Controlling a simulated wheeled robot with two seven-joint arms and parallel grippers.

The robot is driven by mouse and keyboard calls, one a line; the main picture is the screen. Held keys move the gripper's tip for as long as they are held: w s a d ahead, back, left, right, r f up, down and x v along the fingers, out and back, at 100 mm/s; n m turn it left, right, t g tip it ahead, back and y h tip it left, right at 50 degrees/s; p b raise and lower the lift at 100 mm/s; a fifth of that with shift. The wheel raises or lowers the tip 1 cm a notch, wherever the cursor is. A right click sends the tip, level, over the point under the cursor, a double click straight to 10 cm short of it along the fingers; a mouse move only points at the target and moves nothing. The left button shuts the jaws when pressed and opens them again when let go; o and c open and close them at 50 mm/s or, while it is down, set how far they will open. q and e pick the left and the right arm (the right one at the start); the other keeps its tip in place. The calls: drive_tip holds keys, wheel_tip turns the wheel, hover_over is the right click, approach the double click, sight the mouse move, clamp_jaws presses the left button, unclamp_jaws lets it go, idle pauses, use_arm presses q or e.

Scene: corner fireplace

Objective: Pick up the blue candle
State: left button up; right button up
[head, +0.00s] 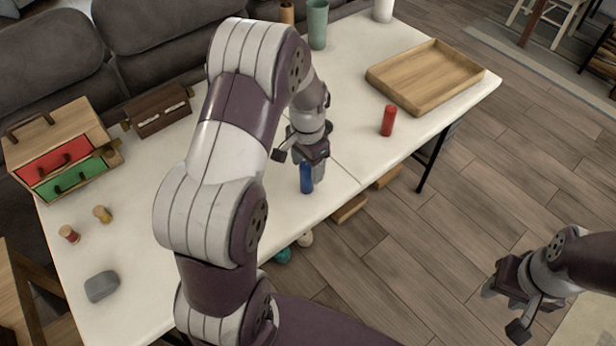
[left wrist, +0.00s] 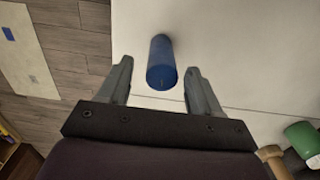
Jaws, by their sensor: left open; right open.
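The blue candle (head: 306,178) stands upright on the white table near its front edge. In the left wrist view the blue candle (left wrist: 161,62) shows between and just beyond the fingertips. My left gripper (head: 308,160) is over the candle, its fingers pointing down; in the left wrist view the gripper (left wrist: 158,78) is open with a finger on either side of the candle and visible gaps. In the head view the gripper hides the candle's upper part. My right gripper (head: 502,303) is open and empty over the floor at the lower right.
On the white table (head: 345,125) stand a red candle (head: 388,120), a wooden tray (head: 425,75), a green cup (head: 317,25) and a wooden box with red and green drawers (head: 60,160). A grey object (head: 101,286) lies front left. My left arm hides the table's middle.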

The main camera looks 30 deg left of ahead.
sight(307, 176)
use_arm(q)
drive_tip(key=f, duration=0.4)
drive_tip(key=shift+s+a+f, duration=0.1)
drive_tip(key=shift+a+f, duration=0.1)
drive_tip(key=shift+f, duration=0.15)
drive_tip(key=shift+d+r, duration=0.1)
drive_tip(key=shift+c, duration=0.5)
drive_tip(key=c, duration=1)
drive_tip(key=shift+c, duration=0.2)
drive_tip(key=shift+r, duration=0.45)
wheel_tip(307, 176, up, 3)
drive_tip(key=shift+f, duration=0.1)
drive_tip(key=w+d+r, duration=0.7)
drive_tip(key=w+d, duration=0.1)
drive_tip(key=shift+w+d+r, duration=0.15)
